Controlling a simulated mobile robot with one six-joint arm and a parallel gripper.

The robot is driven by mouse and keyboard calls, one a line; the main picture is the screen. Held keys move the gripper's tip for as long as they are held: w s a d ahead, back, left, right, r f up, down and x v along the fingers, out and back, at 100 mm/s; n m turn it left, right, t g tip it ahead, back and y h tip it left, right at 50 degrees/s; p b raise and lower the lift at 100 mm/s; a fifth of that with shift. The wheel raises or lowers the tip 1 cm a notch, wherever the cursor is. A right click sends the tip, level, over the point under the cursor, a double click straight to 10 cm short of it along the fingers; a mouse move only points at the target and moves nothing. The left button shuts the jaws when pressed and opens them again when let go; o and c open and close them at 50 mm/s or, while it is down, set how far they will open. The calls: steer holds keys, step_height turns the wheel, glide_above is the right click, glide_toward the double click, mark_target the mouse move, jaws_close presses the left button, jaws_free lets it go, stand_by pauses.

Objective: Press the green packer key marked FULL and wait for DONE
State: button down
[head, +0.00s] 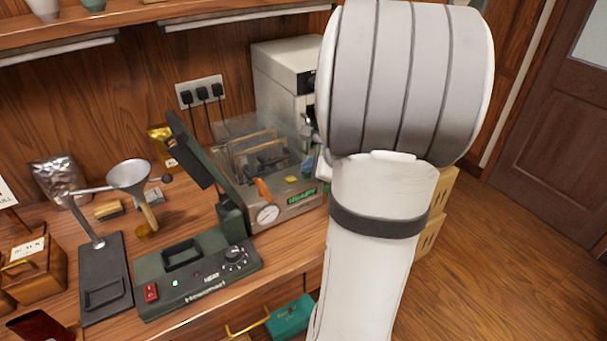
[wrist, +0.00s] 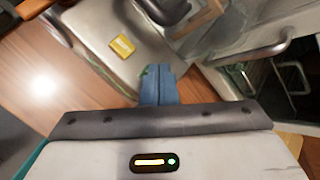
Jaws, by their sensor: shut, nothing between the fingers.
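The packer (head: 285,213) is a metal machine with a clear lid, a round gauge (head: 267,214) and an orange handle (head: 263,189). Its small green display (head: 302,197) is lit and seems to read READY. A yellow key (head: 291,179) sits on its top; it also shows in the wrist view (wrist: 122,46). My gripper (wrist: 157,72) is shut and empty, its blue fingertips over the packer's edge, apart from the yellow key. A thin green sliver shows beside the fingertips; I cannot tell whether it is the green FULL key.
A dark green sealer (head: 195,277) with a raised arm stands left of the packer. A white machine (head: 285,65) stands behind; its handle and dark interior show at right in the wrist view. A funnel stand (head: 105,270) is further left. An open drawer (head: 290,318) is below.

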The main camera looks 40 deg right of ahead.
steer(key=shift+f, duration=0.25)
steer(key=shift+r, duration=0.15)
steer(key=shift+r+p, duration=0.5)
steer(key=shift+r, duration=0.25)
step_height(320, 180, up, 5)
steer(key=p, duration=0.4)
stand_by(0.9)
